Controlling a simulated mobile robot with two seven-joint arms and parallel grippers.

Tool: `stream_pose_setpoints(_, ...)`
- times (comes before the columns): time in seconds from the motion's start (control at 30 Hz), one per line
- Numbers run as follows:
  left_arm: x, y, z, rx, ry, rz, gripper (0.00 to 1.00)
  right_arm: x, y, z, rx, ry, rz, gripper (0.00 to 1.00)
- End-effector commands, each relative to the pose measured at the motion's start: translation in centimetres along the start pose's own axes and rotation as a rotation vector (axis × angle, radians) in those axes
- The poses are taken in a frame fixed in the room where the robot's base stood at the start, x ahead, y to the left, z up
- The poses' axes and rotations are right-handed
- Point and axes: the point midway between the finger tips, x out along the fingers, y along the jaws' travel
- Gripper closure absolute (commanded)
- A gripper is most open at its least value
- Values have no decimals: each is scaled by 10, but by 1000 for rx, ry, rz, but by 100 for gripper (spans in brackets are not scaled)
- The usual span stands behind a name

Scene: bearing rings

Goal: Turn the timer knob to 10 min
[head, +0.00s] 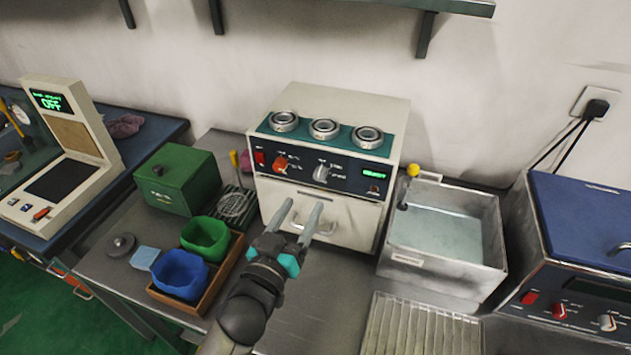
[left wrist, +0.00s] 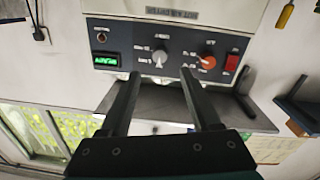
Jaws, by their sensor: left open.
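The cream dryer-like unit (head: 345,215) stands on the steel bench with a dark front panel. The panel carries a silver knob (head: 322,173) and an orange-red knob (head: 280,163). Dial lettering is too small to read, so I cannot tell which setting each points at. In the left wrist view, upside down, the silver knob (left wrist: 160,57) lies just beyond my fingertips and the orange-red knob (left wrist: 207,61) is beside it. My left gripper (head: 303,205) is open and empty in front of the unit, below the panel and apart from the knobs. My right gripper is not in view.
Three bearing rings (head: 324,128) sit on top of the unit. A door handle (head: 314,229) is below the panel. A water basin (head: 443,258) stands at right, a wire rack (head: 420,330) in front. Blue and green bins (head: 180,272) and a green box (head: 176,180) are left.

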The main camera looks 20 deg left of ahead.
Motion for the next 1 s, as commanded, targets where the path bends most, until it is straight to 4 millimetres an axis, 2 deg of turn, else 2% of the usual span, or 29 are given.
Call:
stream_pose_setpoints(0.3,49,0,-1,0,1,0,37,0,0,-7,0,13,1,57)
stream_pose_setpoints(0.5,70,0,0,1,0,1,37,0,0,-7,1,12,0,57)
stream_pose_setpoints(0.7,80,0,0,0,-1,0,37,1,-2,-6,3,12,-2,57)
stream_pose_setpoints(1.0,81,0,0,0,-1,0,38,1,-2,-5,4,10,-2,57)
